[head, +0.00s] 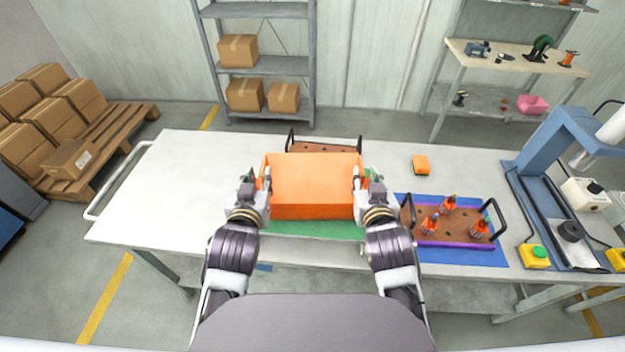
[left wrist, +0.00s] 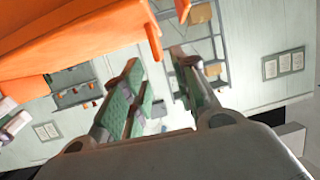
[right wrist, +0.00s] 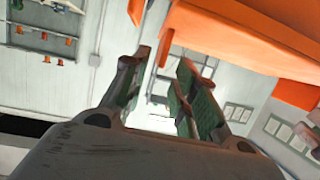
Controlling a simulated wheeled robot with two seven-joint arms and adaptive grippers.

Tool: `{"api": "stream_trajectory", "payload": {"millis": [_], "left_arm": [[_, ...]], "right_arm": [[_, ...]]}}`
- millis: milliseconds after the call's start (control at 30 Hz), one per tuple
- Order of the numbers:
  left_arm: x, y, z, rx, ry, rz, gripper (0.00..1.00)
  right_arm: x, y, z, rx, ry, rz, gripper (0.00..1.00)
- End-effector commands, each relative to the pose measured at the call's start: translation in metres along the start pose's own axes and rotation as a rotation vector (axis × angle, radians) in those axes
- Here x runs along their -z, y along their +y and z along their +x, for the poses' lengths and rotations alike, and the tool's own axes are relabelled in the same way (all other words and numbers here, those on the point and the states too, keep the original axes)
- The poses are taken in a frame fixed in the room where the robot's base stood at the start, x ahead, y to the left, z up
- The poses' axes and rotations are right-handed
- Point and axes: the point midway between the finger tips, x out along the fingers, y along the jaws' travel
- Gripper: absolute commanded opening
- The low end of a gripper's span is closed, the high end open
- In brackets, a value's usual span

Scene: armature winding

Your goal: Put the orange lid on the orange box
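A broad orange panel, likely the orange lid (head: 316,180), covers the middle of the orange box at the table's centre. Orange edges, likely the box walls (head: 264,163), show beside it. I cannot tell whether the lid is seated. Orange surfaces also fill the upper left of the left wrist view (left wrist: 70,42) and upper right of the right wrist view (right wrist: 245,40). My left gripper (head: 262,180) is at the left side and my right gripper (head: 361,180) at the right side. Both show a gap between their green-padded fingers, with nothing clearly clamped.
A green mat (head: 310,229) lies under the box. A brown tray with black handles (head: 340,145) stands behind it. The left tabletop (head: 170,195) is clear.

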Motion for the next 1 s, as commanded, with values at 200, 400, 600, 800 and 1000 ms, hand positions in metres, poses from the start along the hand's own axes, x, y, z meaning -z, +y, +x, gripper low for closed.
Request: {"api": "stream_trajectory", "payload": {"millis": [200,400,600,800,1000], "left_arm": [[0.0,0.0,0.0,0.0,0.0,0.0,0.28],[0.0,0.0,0.0,0.0,0.0,0.0,0.28],[0.0,0.0,0.0,0.0,0.0,0.0,0.4],[0.0,0.0,0.0,0.0,0.0,0.0,0.61],[0.0,0.0,0.0,0.0,0.0,0.0,0.61]], "right_arm": [[-0.0002,0.0,-0.0069,0.0,-0.001,0.0,0.28],[0.0001,0.0,-0.0076,0.0,0.0,0.0,0.28],[0.0,0.0,-0.0074,0.0,0.0,0.0,0.28],[0.0,0.0,-0.0073,0.0,0.0,0.0,0.28],[0.0,0.0,-0.0073,0.0,0.0,0.0,0.28]]}}
